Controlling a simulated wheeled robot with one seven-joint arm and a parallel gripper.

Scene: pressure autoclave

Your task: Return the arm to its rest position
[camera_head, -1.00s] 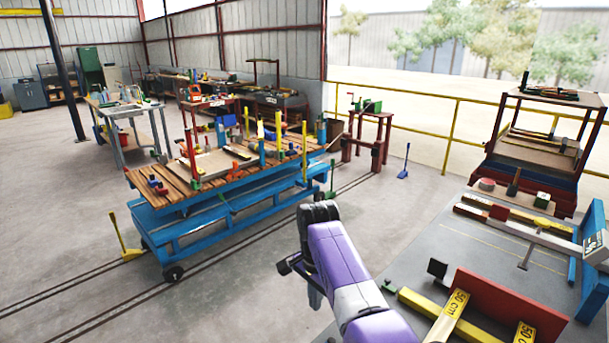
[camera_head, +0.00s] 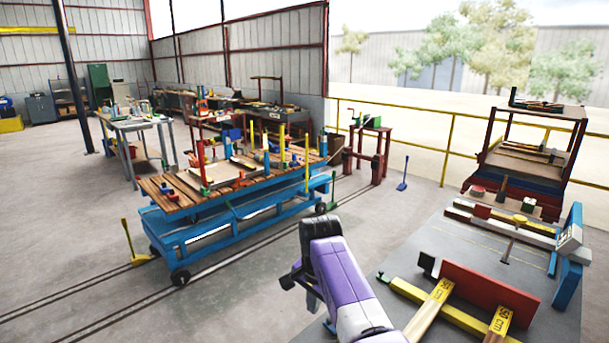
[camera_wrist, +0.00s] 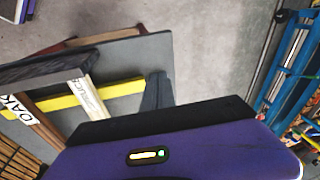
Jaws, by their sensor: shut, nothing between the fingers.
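My purple and white arm rises from the bottom of the head view, with its dark end beside the left edge of the grey bench (camera_head: 455,245). My gripper (camera_wrist: 157,90) shows in the wrist view as two dark fingers close together past the purple wrist housing. It is shut and empty. Below it in that view lies the grey bench top (camera_wrist: 135,55) with a yellow bar (camera_wrist: 115,90) and labelled wood strips. In the head view the gripper is mostly hidden by the arm.
The grey bench at right holds a red board (camera_head: 490,288), a yellow bar (camera_head: 440,305) and wood strips. A blue trolley (camera_head: 240,222) with a cluttered slatted top stands left of my arm. A red-brown rack (camera_head: 525,165) stands behind the bench. Bare floor lies between trolley and bench.

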